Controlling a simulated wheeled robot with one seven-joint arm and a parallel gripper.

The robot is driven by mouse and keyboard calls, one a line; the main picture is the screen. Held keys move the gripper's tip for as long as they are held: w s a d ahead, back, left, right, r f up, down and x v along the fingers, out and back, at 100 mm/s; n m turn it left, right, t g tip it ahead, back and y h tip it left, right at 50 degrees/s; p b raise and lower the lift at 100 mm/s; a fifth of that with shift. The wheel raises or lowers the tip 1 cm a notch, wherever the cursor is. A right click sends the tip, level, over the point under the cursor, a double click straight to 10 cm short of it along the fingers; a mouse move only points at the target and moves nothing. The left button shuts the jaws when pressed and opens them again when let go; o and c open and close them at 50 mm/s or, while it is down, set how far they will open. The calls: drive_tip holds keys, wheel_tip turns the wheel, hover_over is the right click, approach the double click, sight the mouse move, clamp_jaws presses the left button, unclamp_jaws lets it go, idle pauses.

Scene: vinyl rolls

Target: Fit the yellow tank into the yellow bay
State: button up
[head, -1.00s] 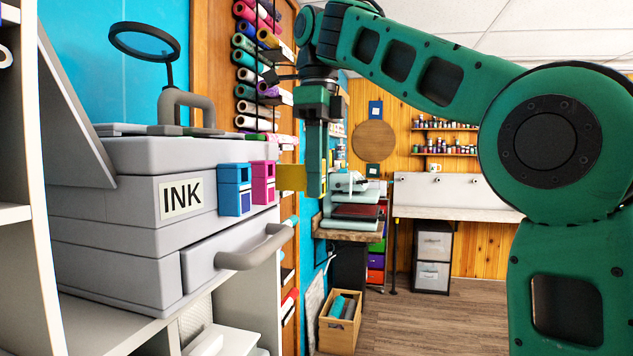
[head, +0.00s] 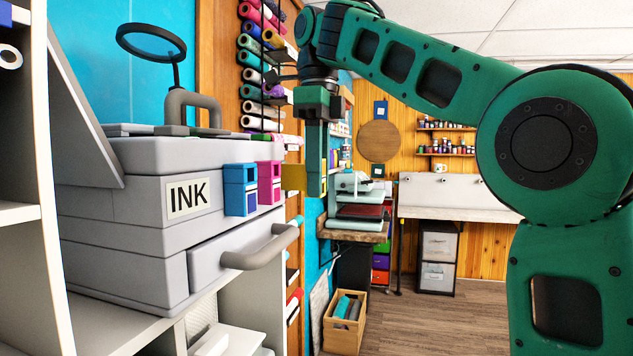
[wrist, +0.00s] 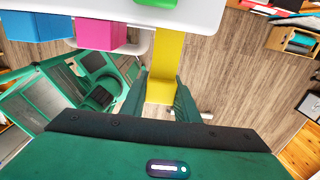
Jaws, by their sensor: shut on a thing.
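The yellow tank (head: 293,177) is between the fingers of my gripper (head: 314,184), which is shut on it and points down. In the wrist view the yellow tank (wrist: 166,62) shows between both fingers (wrist: 158,84), and its far end meets the edge of the grey ink printer (head: 120,205). In the head view it is just right of the magenta tank (head: 269,182). I cannot tell whether its end is inside the printer or only against it. The blue tank (head: 240,190) sits left of the magenta one. The yellow bay is not visible.
A grey handle (head: 260,252) sticks out from the printer's front below the tanks. A magnifier (head: 155,43) stands on top of the printer. A wooden box (head: 343,335) is on the floor. The floor (head: 410,325) to the right is open.

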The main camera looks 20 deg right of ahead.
sight(288, 175)
drive_tip(key=shift+w+a, duration=0.9)
drive_tip(key=shift+a, duration=0.3)
drive_tip(key=shift+w+a, duration=0.85)
drive_tip(key=shift+a, duration=0.35)
drive_tip(key=shift+c, duration=0.5)
idle(2.4)
drive_tip(key=o, duration=1.7)
drive_tip(key=shift+s+d, duration=0.1)
drive_tip(key=shift+s+d, duration=0.65)
drive_tip(key=shift+d, duration=0.25)
drive_tip(key=shift+s+d, duration=0.7)
drive_tip(key=shift+d, duration=0.25)
drive_tip(key=shift+s+d, duration=0.65)
drive_tip(key=shift+d, duration=0.25)
